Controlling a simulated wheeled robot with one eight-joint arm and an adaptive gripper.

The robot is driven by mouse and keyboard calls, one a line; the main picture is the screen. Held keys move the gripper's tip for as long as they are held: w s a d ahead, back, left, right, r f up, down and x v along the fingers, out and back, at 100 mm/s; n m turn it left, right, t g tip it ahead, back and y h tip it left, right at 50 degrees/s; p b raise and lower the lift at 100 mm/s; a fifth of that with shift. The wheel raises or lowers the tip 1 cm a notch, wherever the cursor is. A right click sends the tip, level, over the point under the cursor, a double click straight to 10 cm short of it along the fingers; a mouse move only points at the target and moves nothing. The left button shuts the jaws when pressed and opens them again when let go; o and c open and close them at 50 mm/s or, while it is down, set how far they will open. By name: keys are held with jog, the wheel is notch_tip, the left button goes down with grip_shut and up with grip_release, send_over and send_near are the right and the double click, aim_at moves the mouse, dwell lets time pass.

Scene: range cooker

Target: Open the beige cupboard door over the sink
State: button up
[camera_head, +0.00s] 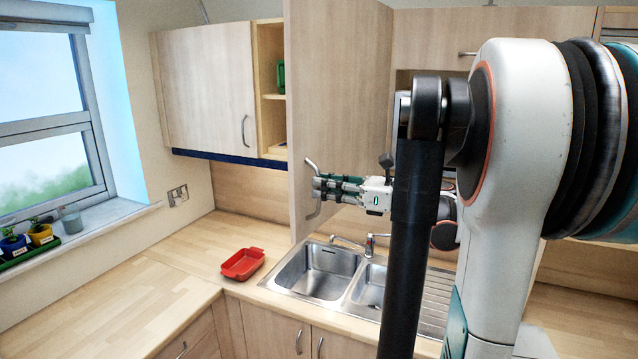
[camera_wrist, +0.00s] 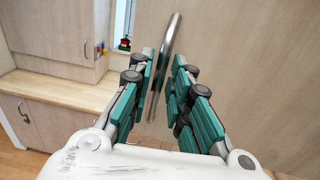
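My gripper (camera_head: 322,190) is at this handle. In the wrist view the handle (camera_wrist: 166,55) runs between the two green-padded fingers of my gripper (camera_wrist: 164,75), with narrow gaps showing beside it. The fingers look parted, not clamped.
A closed wall cupboard (camera_head: 205,90) and open shelf (camera_head: 270,90) stand left of the door. A red dish (camera_head: 242,263) sits on the worktop beside the sink. A tap (camera_head: 368,243) stands below the door. The left worktop (camera_head: 130,290) is clear.

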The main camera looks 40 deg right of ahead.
jog(key=shift+x, duration=1)
grip_shut()
jog(key=shift+s, duration=0.1)
